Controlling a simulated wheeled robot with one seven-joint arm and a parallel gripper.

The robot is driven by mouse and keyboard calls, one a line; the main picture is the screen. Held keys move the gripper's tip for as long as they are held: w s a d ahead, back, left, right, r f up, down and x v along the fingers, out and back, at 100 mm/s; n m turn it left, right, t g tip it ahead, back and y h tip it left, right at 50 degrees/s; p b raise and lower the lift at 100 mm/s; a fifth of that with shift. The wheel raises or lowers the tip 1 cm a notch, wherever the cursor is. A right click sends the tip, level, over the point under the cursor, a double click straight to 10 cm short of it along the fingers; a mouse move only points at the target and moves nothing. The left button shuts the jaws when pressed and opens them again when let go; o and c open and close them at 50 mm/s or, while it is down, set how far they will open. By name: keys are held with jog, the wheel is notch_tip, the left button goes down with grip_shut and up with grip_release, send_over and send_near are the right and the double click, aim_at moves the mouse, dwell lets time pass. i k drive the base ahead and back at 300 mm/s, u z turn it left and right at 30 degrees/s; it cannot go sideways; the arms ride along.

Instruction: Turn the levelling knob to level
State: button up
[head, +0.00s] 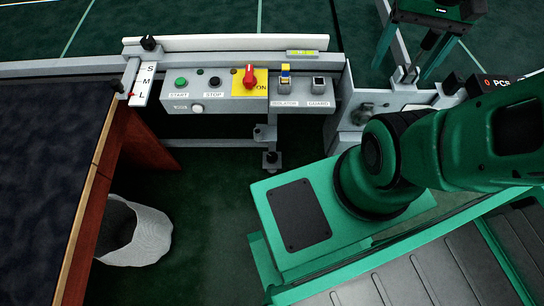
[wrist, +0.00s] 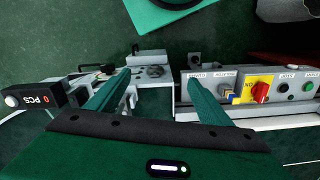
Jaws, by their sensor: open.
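A small dark knob (head: 271,158) sits on a vertical stem under a grey bracket (head: 265,133) below the control panel; it looks like the levelling knob, but no label shows. A yellow-green spirit level (head: 302,53) lies on the rail above the panel; its bubble is too small to read. My gripper (head: 402,68) is at the upper right in the head view, right of the panel and apart from the knob. In the wrist view my gripper (wrist: 156,76) has its two green fingers wide apart with nothing held between them.
The control panel (head: 215,101) carries a green start button, a black stop button and a red switch (head: 250,76). A PCS counter (head: 495,84) stands at the right. A black knob (head: 148,43) tops the S-M-L scale. A white bin (head: 150,238) stands lower left.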

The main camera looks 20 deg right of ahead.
aim_at(272, 158)
jog(key=u, duration=0.1)
jog(key=k, duration=1.3)
jog(key=u, duration=0.9)
